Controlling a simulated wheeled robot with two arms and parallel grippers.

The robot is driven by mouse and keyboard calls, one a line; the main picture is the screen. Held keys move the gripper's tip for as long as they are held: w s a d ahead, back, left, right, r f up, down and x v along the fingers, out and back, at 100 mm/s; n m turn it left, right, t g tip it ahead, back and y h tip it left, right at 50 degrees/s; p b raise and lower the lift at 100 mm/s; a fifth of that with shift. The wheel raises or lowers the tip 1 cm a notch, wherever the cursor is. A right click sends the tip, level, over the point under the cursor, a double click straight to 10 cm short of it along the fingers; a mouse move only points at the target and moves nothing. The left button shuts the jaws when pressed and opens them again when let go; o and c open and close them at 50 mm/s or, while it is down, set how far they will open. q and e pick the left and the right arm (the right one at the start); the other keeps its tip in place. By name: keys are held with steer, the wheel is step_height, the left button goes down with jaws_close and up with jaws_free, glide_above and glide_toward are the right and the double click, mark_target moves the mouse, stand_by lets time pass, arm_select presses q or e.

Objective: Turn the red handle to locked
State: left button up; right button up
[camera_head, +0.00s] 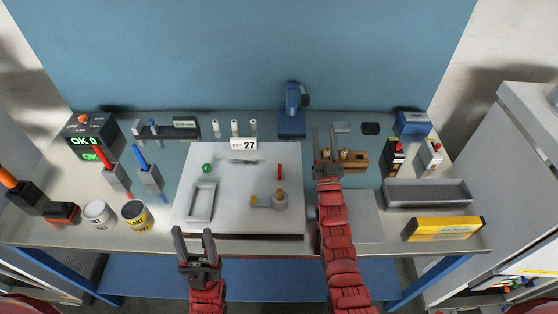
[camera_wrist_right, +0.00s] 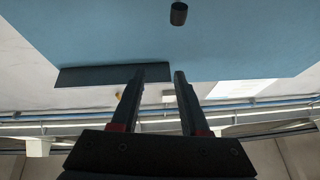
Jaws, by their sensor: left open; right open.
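A small red handle (camera_head: 280,171) stands upright in the picture on the right part of the pale panel (camera_head: 240,176), in the head view. Its lock marking is too small to read. My left gripper (camera_head: 194,232) is open and empty at the panel's front edge, in front of and left of the handle. My right gripper (camera_head: 324,131) is open, behind and right of the handle, near the wooden block. In the right wrist view its open fingers (camera_wrist_right: 159,76) have nothing between them, and the red handle is out of that view.
A wooden block (camera_head: 355,161) stands close to my right gripper. A grey tray (camera_head: 428,203) is at right; cans (camera_head: 97,211) are at left.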

steer(key=w+a+f+g, duration=0.3)
steer(key=w+a+g, duration=0.2)
steer(key=w+g, duration=0.25)
steer(key=w+a+f+g, duration=0.2)
steer(key=w+a+g, duration=0.35)
steer(key=w, duration=0.35)
steer(key=s+a+r+g+h, duration=0.1)
steer(key=s+r+g, duration=0.4)
steer(key=s, duration=0.4)
steer(key=s+a+r+g+h, duration=0.1)
steer(key=s+r+g, duration=0.45)
steer(key=s, duration=0.35)
steer(key=b, duration=0.8)
glide_above(280, 169)
step_height(280, 169, down, 9)
steer(key=shift+d+f, duration=0.1)
steer(key=shift+f, duration=0.05)
steer(key=f+p, duration=0.1)
steer(key=f, duration=0.2)
steer(key=f+p, duration=0.1)
steer(key=f, duration=0.3)
steer(key=shift+s+a, duration=0.1)
steer(key=shift+a, duration=0.1)
steer(key=shift+d+f, duration=0.1)
steer(key=shift+f, duration=0.35)
